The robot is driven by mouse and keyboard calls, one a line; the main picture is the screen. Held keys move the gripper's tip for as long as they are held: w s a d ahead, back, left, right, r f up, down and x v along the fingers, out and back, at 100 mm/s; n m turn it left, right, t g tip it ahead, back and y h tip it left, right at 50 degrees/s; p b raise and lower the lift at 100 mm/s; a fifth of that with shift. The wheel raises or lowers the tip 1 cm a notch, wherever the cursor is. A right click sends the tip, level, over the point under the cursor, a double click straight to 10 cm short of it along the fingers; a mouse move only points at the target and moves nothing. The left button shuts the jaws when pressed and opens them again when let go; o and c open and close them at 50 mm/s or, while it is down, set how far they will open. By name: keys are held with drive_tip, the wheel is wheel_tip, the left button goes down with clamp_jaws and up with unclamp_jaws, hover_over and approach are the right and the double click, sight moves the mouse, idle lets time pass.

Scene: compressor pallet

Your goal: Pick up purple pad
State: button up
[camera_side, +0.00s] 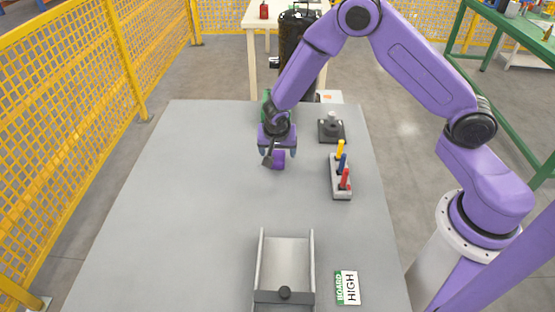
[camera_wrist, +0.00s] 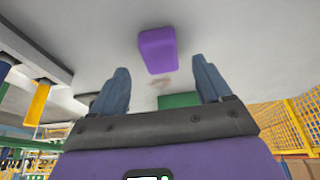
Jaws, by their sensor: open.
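In the wrist view the pad (camera_wrist: 158,48) is a rounded purple block on the grey surface. My gripper (camera_wrist: 160,76) has its two blue-grey fingers apart with nothing between them. The pad lies beyond the fingertips and roughly between their lines. In the side view my gripper partly hides the pad's top.
A green object (camera_side: 264,107) stands behind my gripper. To its right are a dark block with a grey knob (camera_side: 331,128) and a grey holder (camera_side: 341,191) with yellow, blue and red pegs. A grey tray (camera_side: 286,252) and a label card (camera_side: 347,288) lie in front. The table's left side is clear.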

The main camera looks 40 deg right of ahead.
sight(277, 157)
drive_tip(key=shift+x, duration=1.9)
drive_tip(key=c, duration=1.1)
drive_tip(key=shift+c, duration=0.2)
drive_tip(key=shift+a, duration=0.1)
